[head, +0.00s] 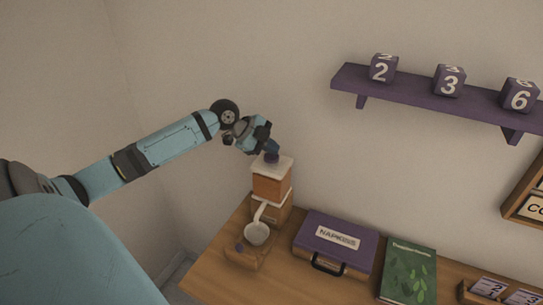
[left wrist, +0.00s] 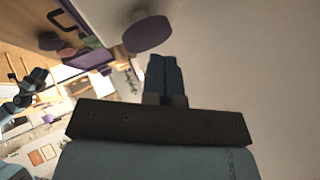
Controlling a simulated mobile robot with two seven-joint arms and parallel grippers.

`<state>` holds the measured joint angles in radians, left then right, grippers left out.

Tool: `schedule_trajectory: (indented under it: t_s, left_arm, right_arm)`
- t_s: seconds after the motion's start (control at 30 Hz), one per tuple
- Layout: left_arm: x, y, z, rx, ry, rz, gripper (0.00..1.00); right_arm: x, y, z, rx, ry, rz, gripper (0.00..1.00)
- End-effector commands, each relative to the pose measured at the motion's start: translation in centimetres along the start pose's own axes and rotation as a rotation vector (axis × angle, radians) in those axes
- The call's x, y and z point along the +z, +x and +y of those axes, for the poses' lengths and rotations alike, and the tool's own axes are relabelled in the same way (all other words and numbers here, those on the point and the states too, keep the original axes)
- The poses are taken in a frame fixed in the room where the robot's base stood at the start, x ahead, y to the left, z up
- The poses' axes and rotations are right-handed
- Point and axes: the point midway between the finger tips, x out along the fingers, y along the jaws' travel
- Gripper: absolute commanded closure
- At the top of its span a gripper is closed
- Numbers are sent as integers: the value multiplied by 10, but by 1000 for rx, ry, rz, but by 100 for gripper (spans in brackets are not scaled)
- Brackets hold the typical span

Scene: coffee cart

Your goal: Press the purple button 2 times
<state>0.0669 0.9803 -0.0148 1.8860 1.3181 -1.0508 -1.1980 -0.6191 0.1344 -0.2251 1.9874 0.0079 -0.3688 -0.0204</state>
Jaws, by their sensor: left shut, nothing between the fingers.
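A dispenser-like box (head: 271,187) with an orange body and a white top stands at the table's back left. A purple round button (head: 271,157) sits on its top; in the left wrist view it shows as a large purple disc (left wrist: 147,34). A smaller purple spot (head: 239,247) is on the wooden base in front. My left gripper (head: 273,147) is shut and empty, pointing down just above the top button. Its fingertips (left wrist: 165,58) appear beside the disc in the left wrist view; I cannot tell whether they touch it.
A white cup (head: 256,234) sits on the wooden base under a spout. To its right are a purple napkins case (head: 335,244) and a green book (head: 408,272). A purple shelf (head: 430,103) with numbered cubes hangs on the wall.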

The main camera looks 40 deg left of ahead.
Motion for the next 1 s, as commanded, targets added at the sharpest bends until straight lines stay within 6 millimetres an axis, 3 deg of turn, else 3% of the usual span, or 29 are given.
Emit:
schedule_trajectory:
  t_s: [1.0]
  left_arm:
    - [6, 8, 6, 1, -1, 0, 100]
  right_arm:
    - [3, 2, 0, 0, 0, 2, 57]
